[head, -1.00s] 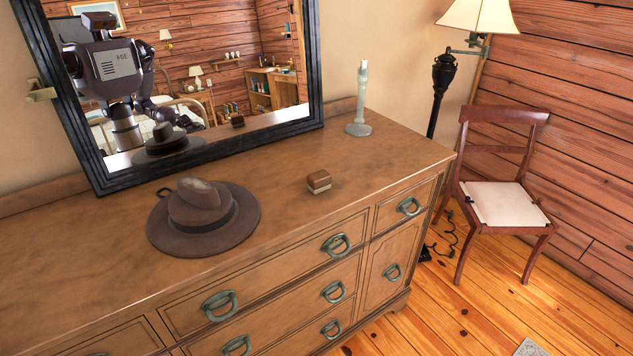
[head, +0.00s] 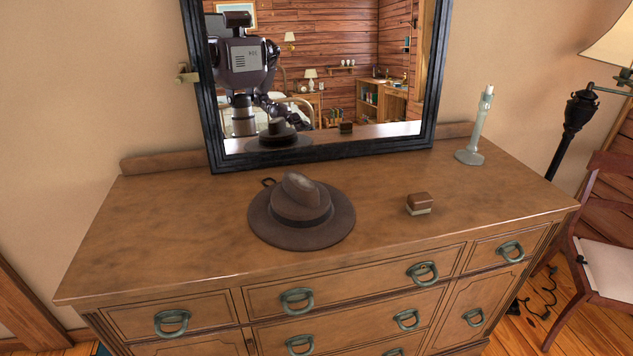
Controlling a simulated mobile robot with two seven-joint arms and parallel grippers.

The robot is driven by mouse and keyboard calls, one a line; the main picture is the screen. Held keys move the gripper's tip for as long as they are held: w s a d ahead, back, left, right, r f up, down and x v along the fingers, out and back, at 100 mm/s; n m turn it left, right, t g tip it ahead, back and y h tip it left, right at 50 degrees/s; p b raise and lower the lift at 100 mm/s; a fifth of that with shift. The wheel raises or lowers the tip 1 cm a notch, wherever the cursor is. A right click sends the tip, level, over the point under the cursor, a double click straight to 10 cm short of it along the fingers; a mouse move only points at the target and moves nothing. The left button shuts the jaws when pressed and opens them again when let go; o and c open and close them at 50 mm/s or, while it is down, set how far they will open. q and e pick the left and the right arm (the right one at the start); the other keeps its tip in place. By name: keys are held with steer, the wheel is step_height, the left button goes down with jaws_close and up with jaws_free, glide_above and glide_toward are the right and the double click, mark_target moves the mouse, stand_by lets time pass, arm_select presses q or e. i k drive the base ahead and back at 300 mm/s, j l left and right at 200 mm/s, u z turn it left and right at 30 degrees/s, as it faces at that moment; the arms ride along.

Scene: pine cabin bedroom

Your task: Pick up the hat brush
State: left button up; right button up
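The hat brush (head: 419,203) is a small block with a brown wooden top and a pale bristle underside. It lies on the dresser top (head: 180,235), right of the middle and near the front edge. A brown felt hat (head: 301,212) sits to its left, with clear wood between them. Neither of my grippers shows directly in the head view. My robot body appears only as a reflection in the mirror, where the gripper state is too small to tell.
A black-framed mirror (head: 438,65) stands at the back of the dresser. A pale green candlestick (head: 479,127) stands at the back right. A dark object (head: 268,182) shows partly behind the hat. A floor lamp (head: 577,112) and a chair (head: 598,240) stand to the right. The dresser's left top is clear.

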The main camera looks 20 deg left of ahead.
mark_target(417, 203)
steer(key=l+u, duration=0.15)
steer(key=u, duration=0.25)
steer(key=i+l+u, duration=0.1)
steer(key=u, duration=0.35)
steer(key=l+u, duration=0.25)
steer(key=u, duration=0.15)
steer(key=l+u, duration=0.5)
steer(key=l, duration=0.35)
steer(key=k+l, duration=0.1)
steer(key=l, duration=0.3)
steer(key=k+l+u, duration=0.15)
steer(key=l, duration=0.3)
